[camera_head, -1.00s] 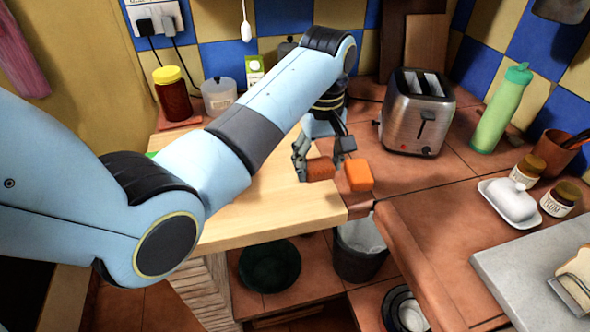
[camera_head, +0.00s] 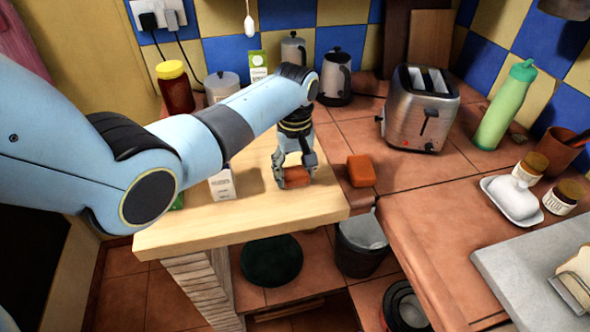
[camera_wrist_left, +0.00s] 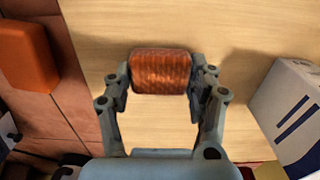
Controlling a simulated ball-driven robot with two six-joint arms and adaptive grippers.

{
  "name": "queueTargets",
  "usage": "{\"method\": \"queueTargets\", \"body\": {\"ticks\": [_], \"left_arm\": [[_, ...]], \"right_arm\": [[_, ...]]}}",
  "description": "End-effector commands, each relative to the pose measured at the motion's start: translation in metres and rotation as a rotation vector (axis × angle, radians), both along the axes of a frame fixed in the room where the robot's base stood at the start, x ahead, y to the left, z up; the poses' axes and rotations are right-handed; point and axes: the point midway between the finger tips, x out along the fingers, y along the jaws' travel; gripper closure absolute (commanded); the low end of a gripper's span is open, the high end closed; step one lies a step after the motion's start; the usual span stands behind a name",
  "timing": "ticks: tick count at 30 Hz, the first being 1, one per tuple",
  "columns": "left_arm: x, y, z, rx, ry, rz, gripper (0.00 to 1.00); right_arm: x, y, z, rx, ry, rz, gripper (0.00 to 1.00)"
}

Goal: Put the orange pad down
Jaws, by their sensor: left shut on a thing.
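My left gripper (camera_head: 295,180) is shut on the orange pad (camera_head: 297,175), a short, ribbed, copper-orange piece. The left wrist view shows the pad (camera_wrist_left: 160,72) crosswise between the two fingertips (camera_wrist_left: 160,80). It is over the pale wooden worktop (camera_head: 245,228), near its right part. I cannot tell whether it touches the wood. My right gripper is not in view.
A smooth orange block (camera_head: 361,171) lies on the tiled counter just right of the wood. A white carton (camera_head: 221,183) stands on the wood to the left. A toaster (camera_head: 420,110) stands behind. Bare wood lies in front of the gripper.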

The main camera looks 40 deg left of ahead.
Motion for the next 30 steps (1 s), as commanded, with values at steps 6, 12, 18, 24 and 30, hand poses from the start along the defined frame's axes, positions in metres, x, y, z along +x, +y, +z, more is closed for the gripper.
{"method": "queueTargets", "body": {"ticks": [6, 12, 18, 24, 30], "left_arm": [[0.000, 0.000, -0.002, 0.000, 0.000, 0.000, 0.26], [0.000, 0.000, -0.002, 0.000, 0.000, 0.000, 0.19], [0.000, 0.000, 0.003, 0.000, -0.001, 0.000, 0.19], [0.001, 0.000, 0.039, 0.001, -0.005, 0.000, 0.19], [0.001, 0.000, 0.083, 0.001, -0.005, 0.000, 0.19]], "right_arm": [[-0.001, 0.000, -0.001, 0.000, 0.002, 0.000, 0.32], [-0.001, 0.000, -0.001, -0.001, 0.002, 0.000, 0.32], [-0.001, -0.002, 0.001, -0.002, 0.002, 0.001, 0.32], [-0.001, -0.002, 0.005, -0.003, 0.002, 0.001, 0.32], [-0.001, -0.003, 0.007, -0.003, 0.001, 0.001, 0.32]]}}
